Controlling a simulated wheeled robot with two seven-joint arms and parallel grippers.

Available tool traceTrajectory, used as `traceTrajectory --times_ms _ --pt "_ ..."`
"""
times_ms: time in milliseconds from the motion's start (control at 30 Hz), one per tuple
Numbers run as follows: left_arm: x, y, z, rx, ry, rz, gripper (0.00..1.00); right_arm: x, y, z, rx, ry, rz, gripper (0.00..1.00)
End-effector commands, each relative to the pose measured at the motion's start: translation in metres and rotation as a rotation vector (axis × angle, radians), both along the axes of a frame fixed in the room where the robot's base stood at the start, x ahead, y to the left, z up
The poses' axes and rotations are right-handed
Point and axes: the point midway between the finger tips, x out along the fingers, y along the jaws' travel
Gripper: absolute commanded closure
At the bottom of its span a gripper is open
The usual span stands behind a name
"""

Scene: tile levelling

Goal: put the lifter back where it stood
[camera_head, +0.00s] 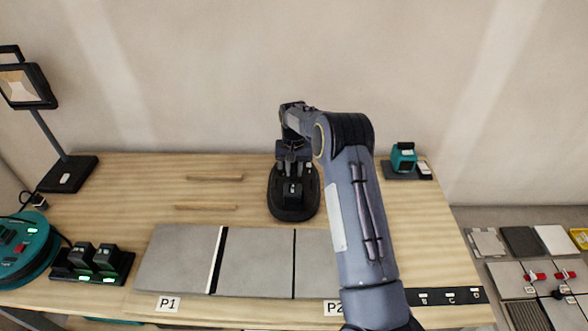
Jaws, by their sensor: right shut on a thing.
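The lifter (292,208) is a black device with a rounded oval foot. It is at the middle of the wooden table, behind the row of grey tiles. My right gripper (293,160) points down over it and is shut on its upper part, which the fingers partly hide. I cannot tell whether the foot rests on the table or hangs just above it. The grey tiles (255,262) lie side by side along the front, with a dark gap and a white strip near the P1 label (168,304). My right arm covers part of the rightmost tile. My left gripper is not in view.
Two thin wooden strips (214,178) lie left of the lifter. A teal device (403,157) stands on a dark base at the back right. A lamp (68,175), a teal reel (25,250) and a black charger (92,262) stand at the left. Bare wood lies between lamp and strips.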

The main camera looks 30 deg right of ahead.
Motion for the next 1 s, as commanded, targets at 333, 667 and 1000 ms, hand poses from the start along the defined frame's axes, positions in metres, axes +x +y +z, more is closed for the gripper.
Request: traceTrajectory --times_ms 333,667,1000 --pt "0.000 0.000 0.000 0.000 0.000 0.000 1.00 0.000 0.000 0.001 0.000 -0.001 0.000 0.53" --pt "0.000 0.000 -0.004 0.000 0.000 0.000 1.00 0.001 0.000 0.012 -0.001 -0.002 0.000 0.53" --pt "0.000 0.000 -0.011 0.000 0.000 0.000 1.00 0.001 0.000 0.067 -0.001 -0.003 0.000 0.53"
